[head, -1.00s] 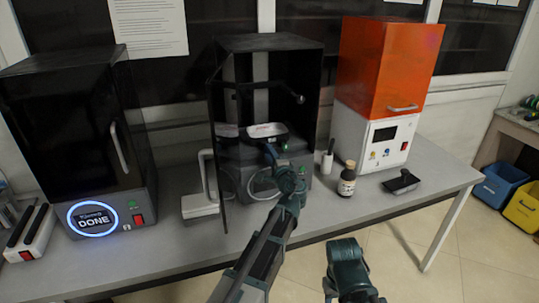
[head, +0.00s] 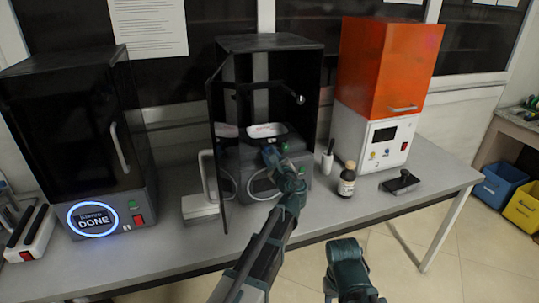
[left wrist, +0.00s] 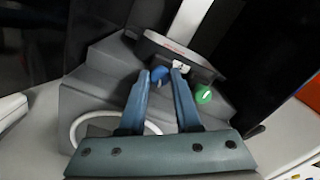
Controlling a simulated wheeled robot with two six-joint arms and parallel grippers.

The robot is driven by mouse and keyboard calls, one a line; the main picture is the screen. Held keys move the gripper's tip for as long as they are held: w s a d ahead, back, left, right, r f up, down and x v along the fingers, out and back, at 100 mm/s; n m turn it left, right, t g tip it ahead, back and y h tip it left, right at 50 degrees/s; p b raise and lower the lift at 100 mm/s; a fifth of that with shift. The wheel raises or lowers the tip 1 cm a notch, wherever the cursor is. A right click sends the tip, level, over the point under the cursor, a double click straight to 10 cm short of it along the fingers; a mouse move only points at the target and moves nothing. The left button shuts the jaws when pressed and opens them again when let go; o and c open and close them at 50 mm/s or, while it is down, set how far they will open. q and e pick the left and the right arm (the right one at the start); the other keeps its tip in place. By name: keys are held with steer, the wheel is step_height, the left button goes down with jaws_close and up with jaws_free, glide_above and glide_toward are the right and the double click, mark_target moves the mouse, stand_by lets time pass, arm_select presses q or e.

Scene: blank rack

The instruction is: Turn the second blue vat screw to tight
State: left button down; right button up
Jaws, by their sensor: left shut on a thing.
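The middle dark printer (head: 303,165) stands with its door open. The vat (head: 266,130) sits inside it as a pale-rimmed tray, and its dark curved side also shows in the left wrist view (left wrist: 215,68). A blue vat screw (left wrist: 158,73) shows at the vat's front, between the fingertips of my left gripper (left wrist: 161,74). The left gripper (head: 270,153) is shut on this screw, reaching into the printer from the front. The fingers partly hide the screw, and I cannot read its tightness. A second blue screw is not visible. My right arm shows at the bottom, its fingers out of view.
The open door (head: 217,150) stands just left of my left arm. A green button (left wrist: 203,94) is right of the fingers.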

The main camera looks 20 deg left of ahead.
arm_select(q)
steer(key=shift+d+m, duration=0.1)
steer(key=shift+m, duration=1.8)
steer(key=c, duration=0.6)
jaws_free()
steer(key=v, duration=1.3)
steer(key=shift+s+d, duration=0.25)
steer(key=shift+s, duration=0.1)
